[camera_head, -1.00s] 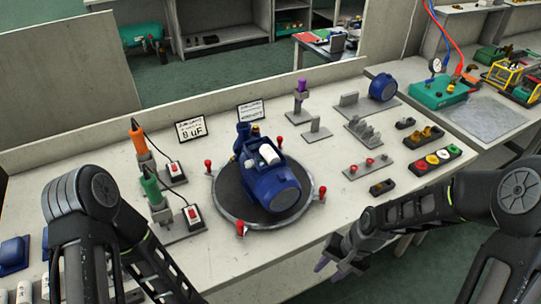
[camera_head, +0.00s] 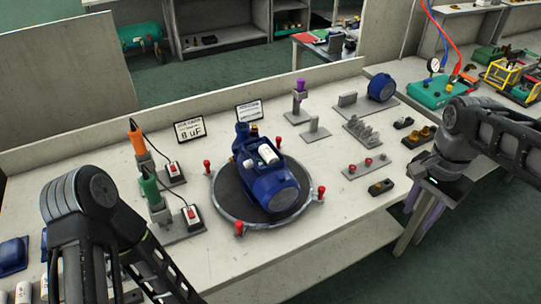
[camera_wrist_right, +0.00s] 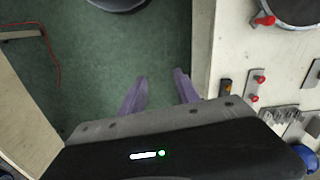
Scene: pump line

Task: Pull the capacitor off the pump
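The blue pump (camera_head: 272,190) sits on a dark round turntable (camera_head: 228,195) in the middle of the bench. The capacitor (camera_head: 267,154), a small white cylinder, lies on top of the pump. My right gripper (camera_head: 420,210) hangs beside the bench's front edge at the right, well away from the pump. In the right wrist view its two purple fingers (camera_wrist_right: 159,88) are apart, with only green floor between them. The turntable edge (camera_wrist_right: 300,18) shows at that view's top right. My left arm comes in at the lower left; its gripper is not visible.
Red-knobbed clamps (camera_head: 239,228) ring the turntable. Orange- and green-handled tools (camera_head: 150,188) stand on its left, with a "8 uF" sign (camera_head: 190,130) behind. Metal fixtures (camera_head: 361,131) and a red-capped block (camera_head: 367,167) stand to the right.

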